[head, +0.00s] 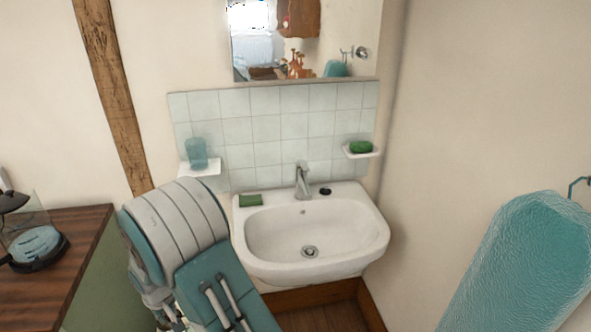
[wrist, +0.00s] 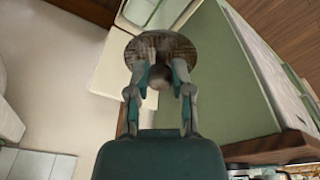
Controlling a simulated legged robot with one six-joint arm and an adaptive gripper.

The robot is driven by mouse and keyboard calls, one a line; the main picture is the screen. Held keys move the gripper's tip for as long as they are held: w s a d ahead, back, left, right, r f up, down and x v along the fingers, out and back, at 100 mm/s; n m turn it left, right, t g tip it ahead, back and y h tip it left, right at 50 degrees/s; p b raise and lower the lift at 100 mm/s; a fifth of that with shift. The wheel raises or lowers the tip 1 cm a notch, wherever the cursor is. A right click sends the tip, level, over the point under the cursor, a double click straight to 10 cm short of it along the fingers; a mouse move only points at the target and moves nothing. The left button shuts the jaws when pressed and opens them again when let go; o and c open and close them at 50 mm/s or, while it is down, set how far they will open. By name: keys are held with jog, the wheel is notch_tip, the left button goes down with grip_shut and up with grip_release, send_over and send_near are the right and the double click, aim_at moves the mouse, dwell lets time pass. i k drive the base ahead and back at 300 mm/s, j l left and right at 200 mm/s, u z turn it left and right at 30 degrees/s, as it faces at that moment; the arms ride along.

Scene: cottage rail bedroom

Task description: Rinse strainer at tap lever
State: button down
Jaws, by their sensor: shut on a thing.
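In the wrist view my gripper (wrist: 160,74) is shut on the strainer (wrist: 150,42). The strainer shows as a round, brownish mesh disc beyond the fingertips, with a blurred rounded part between the fingers. In the head view the gripper and strainer are hidden behind or below my arm. The chrome tap (head: 303,181) stands at the back of the white basin (head: 259,232), its lever (head: 301,165) on top. No water shows running from it. My arm is at the left front of the basin, and the gripper is not seen over the bowl.
A green block (head: 251,200) and a small dark object (head: 325,191) lie on the basin's back rim. A cup (head: 196,153) and green soap (head: 360,147) sit on wall shelves. A wooden-topped cabinet (head: 60,245) stands left; a teal towel (head: 525,265) hangs right. The bowl is empty.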

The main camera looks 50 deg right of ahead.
aim_at(301, 165)
jog(key=u, duration=0.45)
jog(key=j+u, duration=0.1)
jog(key=u, duration=1.8)
jog(key=i+u, duration=0.1)
jog(key=u, duration=1.75)
jog(key=i+l+u, duration=0.1)
jog(key=u, duration=0.35)
jog(key=i+u, duration=0.1)
jog(key=u, duration=0.3)
jog(key=l+u, duration=0.15)
jog(key=u, duration=0.3)
jog(key=i+l+u, duration=0.1)
jog(key=u, duration=0.35)
jog(key=i, duration=0.55)
